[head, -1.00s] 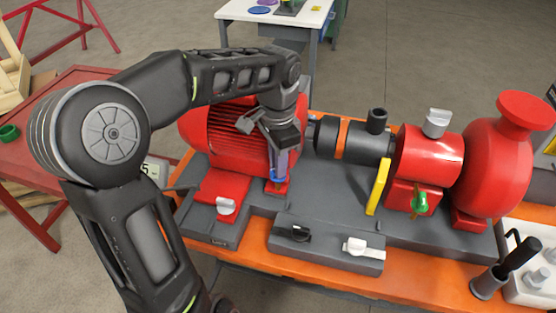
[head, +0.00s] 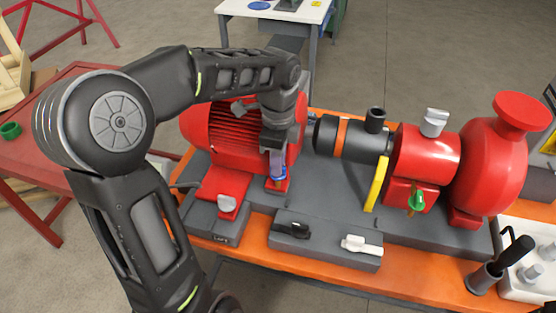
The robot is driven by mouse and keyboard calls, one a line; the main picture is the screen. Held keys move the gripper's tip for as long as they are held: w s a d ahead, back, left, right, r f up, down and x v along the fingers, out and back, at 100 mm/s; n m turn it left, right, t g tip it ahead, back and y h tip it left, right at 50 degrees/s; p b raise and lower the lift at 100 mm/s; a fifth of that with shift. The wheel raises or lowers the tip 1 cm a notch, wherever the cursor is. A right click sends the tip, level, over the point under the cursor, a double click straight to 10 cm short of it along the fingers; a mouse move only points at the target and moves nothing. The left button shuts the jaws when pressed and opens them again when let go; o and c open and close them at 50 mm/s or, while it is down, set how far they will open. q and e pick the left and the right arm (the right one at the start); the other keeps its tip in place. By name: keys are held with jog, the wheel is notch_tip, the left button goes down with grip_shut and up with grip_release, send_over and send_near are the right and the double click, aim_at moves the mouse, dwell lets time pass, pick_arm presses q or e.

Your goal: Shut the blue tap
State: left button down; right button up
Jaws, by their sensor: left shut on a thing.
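The blue tap (head: 277,178) sits low at the front right of the red motor (head: 220,135), above a small red block. My left gripper (head: 277,161) points down over it from above, shut on the tap. The fingers and wrist hide most of the tap, so its handle angle is hard to tell. My right gripper is not in the head view.
A green tap (head: 417,200) is on the red pump block. A yellow plate (head: 377,184) stands upright between motor and pump.

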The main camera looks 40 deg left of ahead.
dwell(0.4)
pick_arm(q)
jog(key=c, duration=1.4)
grip_release()
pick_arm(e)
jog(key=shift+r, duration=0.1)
